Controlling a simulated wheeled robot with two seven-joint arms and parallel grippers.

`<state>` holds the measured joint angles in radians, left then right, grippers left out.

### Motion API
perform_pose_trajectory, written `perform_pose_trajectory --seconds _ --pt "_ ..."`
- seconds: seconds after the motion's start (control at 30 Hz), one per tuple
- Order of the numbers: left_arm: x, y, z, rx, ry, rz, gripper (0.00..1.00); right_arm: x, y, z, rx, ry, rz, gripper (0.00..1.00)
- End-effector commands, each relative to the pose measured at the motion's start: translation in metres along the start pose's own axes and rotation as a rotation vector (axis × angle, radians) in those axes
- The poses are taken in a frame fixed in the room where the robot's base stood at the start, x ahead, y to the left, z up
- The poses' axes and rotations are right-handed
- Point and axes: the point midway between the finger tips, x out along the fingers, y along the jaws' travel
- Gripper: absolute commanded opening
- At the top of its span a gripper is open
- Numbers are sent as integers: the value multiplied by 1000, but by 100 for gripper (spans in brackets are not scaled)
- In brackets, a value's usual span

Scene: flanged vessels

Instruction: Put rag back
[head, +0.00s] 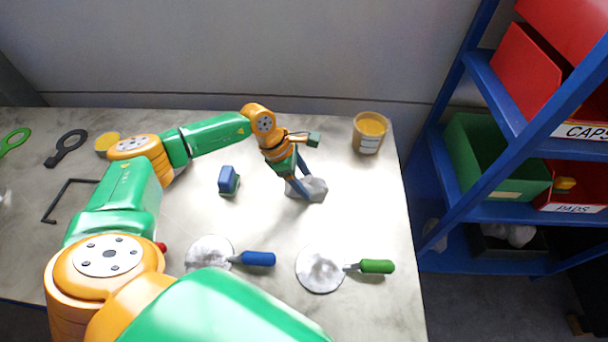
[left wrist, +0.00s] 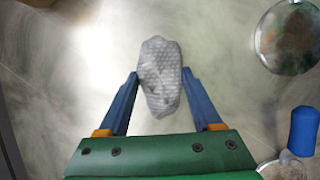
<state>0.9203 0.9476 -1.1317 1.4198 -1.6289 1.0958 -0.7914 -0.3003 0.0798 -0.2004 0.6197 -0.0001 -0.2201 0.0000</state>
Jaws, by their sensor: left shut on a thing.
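The rag (head: 314,188) is a small crumpled grey cloth at the right part of the table. My left gripper (head: 300,187) reaches down to it and is shut on it. In the left wrist view the dotted grey rag (left wrist: 160,78) sits between the two blue fingers of the left gripper (left wrist: 160,85). Whether the rag is still touching the table cannot be told. My right gripper is not in view.
A tub (head: 369,132) stands at the back right. A blue-and-green block (head: 228,181) lies left of the rag. A blue shelf (head: 430,190) with a green bin (head: 492,160) stands right.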

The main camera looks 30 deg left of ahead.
Motion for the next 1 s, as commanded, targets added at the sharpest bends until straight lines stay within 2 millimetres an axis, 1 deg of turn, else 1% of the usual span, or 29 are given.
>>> perform_pose_trajectory --seconds 0.2,0.3,0.33,0.43,0.7,0.77,0.8,0.87,1.0 --pt "1 0 0 0 -1 1 22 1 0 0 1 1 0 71" --pt "5 0 -2 0 -1 0 22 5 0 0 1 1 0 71" --pt "5 0 -2 0 -1 0 69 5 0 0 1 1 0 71" --pt "3 0 -2 0 -1 0 96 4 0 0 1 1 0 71" --pt "2 0 -1 0 -1 0 96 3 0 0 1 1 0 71" --pt "-3 0 1 0 -1 0 96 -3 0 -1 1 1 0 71" --pt "-5 0 0 0 -2 1 96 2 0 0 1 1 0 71" --pt "-16 1 -1 0 -2 3 96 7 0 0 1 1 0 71" --pt "-55 1 -2 0 -3 6 96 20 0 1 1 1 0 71"
